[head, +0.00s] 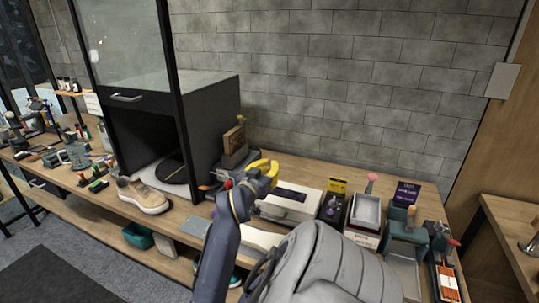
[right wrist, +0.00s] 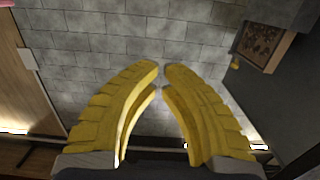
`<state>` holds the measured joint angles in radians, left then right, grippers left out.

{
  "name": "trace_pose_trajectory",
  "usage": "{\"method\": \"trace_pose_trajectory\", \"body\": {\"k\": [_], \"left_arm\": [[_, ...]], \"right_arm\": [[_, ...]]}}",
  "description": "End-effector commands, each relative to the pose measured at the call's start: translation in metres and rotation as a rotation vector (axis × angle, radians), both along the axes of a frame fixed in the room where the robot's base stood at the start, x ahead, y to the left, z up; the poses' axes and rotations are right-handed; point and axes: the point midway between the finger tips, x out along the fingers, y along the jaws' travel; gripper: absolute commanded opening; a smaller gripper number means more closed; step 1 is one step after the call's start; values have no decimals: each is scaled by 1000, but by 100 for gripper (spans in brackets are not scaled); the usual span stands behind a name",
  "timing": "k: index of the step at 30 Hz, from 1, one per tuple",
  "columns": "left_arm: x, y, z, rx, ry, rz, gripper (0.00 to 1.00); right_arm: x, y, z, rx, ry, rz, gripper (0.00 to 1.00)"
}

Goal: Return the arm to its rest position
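My right gripper (head: 265,170) has yellow ribbed fingers and hangs above the workbench in the head view, right of the black cabinet. In the right wrist view my right gripper (right wrist: 161,67) has its two fingertips drawn together, almost touching, with nothing held between them. The wall shows behind the fingers. My right arm comes up from the bottom of the head view. My left gripper is in neither view. A beige sneaker (head: 146,196) stands on the bench in front of the cabinet's opening, well left of my right gripper and apart from it.
The black cabinet (head: 218,112) stands close to the left of my gripper. A white box (head: 290,204) lies just right of it. Trays and containers, such as a grey tray (head: 367,211), crowd the bench's right end. A grey block wall (head: 330,85) stands behind.

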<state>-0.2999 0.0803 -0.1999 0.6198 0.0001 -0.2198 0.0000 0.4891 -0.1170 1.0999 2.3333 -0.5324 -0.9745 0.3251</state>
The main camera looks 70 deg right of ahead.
Motion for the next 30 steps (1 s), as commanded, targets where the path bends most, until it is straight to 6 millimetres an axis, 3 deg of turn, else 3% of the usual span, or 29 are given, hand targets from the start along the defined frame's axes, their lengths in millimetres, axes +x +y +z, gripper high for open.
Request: {"method": "trace_pose_trajectory", "body": {"k": [6, 13, 17, 23, 26, 30], "left_arm": [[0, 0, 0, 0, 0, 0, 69], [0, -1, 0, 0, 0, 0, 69], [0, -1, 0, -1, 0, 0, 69], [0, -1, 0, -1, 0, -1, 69], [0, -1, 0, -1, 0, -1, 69], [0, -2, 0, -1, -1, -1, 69]], "right_arm": [[0, 0, 23, -1, -1, -1, 0], [3, 1, 30, -3, 11, 11, 0], [17, 8, 32, -25, 71, 67, 0], [67, 40, 22, -71, 269, 260, 0], [92, 66, 5, -84, 388, 373, 0], [121, 109, -32, -90, 561, 539, 0]]}}
